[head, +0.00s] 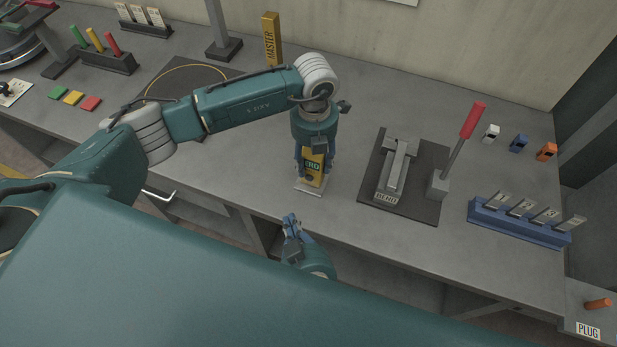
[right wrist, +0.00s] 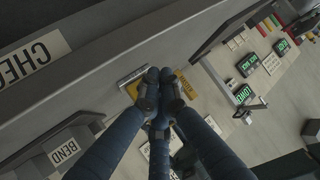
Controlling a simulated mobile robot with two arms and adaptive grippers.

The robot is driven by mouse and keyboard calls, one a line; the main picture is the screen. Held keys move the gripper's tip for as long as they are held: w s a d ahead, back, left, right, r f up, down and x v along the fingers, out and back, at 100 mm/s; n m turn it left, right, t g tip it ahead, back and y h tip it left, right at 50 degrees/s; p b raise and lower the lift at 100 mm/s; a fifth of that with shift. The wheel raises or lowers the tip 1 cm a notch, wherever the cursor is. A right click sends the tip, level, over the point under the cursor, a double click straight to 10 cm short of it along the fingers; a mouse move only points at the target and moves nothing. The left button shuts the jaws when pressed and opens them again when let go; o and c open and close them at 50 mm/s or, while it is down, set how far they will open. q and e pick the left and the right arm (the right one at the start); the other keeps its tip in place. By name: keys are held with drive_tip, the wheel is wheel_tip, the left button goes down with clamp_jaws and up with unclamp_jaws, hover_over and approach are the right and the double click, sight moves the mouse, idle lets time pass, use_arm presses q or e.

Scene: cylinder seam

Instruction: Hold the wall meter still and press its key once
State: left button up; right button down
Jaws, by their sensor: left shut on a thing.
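The wall meter (head: 314,171) is a yellow block with a dark display, on which "ERO" shows, standing on a pale plate (head: 309,188) near the bench's front edge. My left gripper (head: 314,157) is shut on it from above and hides its upper part. My right gripper (head: 291,224) is below and in front of it, off the bench's front edge, apart from it and empty, with its fingertips together. I cannot make out the key.
A dark mat (head: 416,201) with a "BEND" fixture and a red-handled lever (head: 459,138) lies to the right. A blue rack (head: 518,221) stands beyond it. A yellow "MASTER" block (head: 271,40) stands behind. The bench between meter and mat is clear.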

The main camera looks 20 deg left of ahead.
drive_tip(key=shift+w+d, duration=0.15)
drive_tip(key=shift+w, duration=4.25)
drive_tip(key=shift+w, duration=0.15)
drive_tip(key=shift+w, duration=0.25)
drive_tip(key=shift+w, duration=0.5)
drive_tip(key=shift+s, duration=0.95)
drive_tip(key=shift+s, duration=2.5)
